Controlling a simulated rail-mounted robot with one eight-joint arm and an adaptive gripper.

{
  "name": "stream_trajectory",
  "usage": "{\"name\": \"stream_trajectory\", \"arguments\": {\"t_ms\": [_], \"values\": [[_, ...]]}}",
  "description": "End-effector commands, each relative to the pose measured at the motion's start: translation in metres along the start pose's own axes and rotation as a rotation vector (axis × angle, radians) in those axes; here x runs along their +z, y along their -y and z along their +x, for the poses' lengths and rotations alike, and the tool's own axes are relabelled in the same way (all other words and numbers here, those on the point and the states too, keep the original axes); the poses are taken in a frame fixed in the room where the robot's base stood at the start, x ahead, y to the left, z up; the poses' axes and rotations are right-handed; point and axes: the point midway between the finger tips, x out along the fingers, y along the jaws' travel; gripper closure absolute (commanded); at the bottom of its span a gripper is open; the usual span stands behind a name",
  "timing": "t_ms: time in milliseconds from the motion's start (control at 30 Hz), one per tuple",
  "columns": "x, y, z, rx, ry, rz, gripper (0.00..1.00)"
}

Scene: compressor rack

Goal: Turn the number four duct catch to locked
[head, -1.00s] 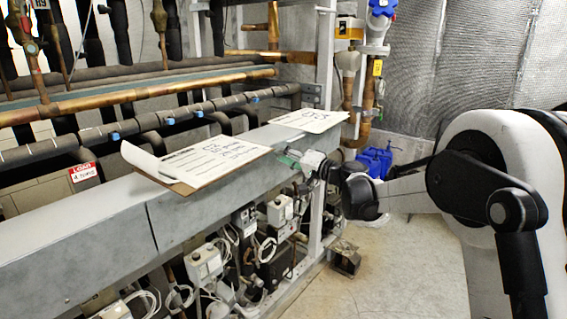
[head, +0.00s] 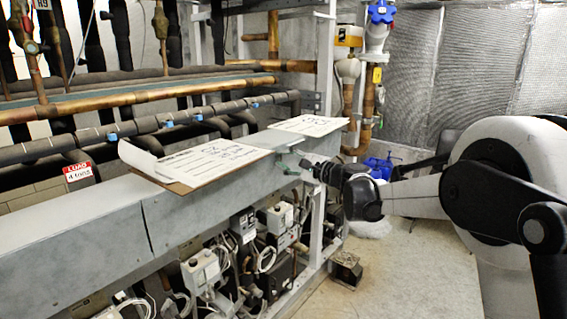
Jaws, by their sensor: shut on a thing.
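The long grey metal duct (head: 100,225) runs diagonally from the lower left to the middle of the head view.
A clipboard with papers (head: 205,162) and another sheet (head: 308,125) lie on top of the duct. Valve boxes and cables (head: 203,270) hang below it. Blue containers (head: 380,167) stand on the floor behind my arm. The floor at lower right is open.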

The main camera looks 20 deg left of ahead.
Motion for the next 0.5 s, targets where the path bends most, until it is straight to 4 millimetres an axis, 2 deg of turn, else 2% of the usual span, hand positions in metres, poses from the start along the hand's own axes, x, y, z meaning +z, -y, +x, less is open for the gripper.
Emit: {"name": "stream_trajectory", "arguments": {"t_ms": [200,500], "values": [[-0.0003,-0.0001,0.0000,-0.001,0.000,0.084,1.00],[-0.0001,0.0002,0.0001,-0.001,0.000,0.120,1.00]]}}
